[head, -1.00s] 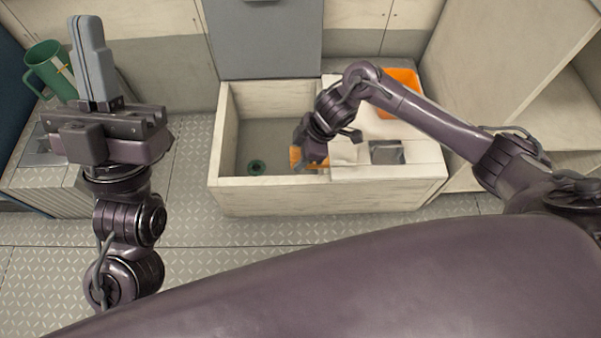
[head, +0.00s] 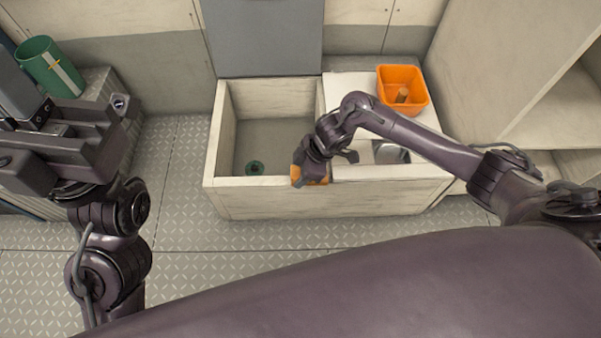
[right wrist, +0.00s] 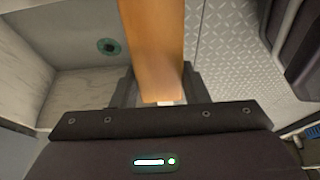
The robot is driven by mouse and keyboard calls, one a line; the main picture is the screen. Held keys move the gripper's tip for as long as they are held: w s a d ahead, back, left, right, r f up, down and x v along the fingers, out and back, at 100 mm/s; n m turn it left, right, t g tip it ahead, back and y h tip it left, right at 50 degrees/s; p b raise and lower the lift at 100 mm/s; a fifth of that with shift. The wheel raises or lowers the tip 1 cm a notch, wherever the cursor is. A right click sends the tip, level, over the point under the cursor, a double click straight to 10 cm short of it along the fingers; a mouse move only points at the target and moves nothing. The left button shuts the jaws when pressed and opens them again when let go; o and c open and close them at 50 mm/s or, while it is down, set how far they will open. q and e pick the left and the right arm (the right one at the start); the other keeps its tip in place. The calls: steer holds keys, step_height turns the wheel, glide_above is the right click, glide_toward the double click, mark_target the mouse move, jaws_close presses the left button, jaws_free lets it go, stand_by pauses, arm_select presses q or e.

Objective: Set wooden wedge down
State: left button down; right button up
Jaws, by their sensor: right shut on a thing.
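The orange-brown wooden wedge (head: 318,174) is in my right gripper (head: 308,172), above the front wall of the open locker box (head: 255,197). In the right wrist view the wedge (right wrist: 150,45) stands out lengthwise between the two dark fingers of my right gripper (right wrist: 160,88), which is shut on it. The gripper hides part of the wedge in the head view. I cannot tell whether the wedge touches the box. My left gripper (head: 60,140) is at the far left, with a long grey piece at its upper side; its jaw state is unclear.
The box's open compartment holds a small green ring (head: 254,168) on its floor. An orange bin (head: 403,88) with a brown piece inside stands on the lid at the back right. A green mug (head: 48,66) stands at the left. The plate floor in front is clear.

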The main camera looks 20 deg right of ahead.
steer(key=shift+r, duration=0.1)
steer(key=o, duration=1)
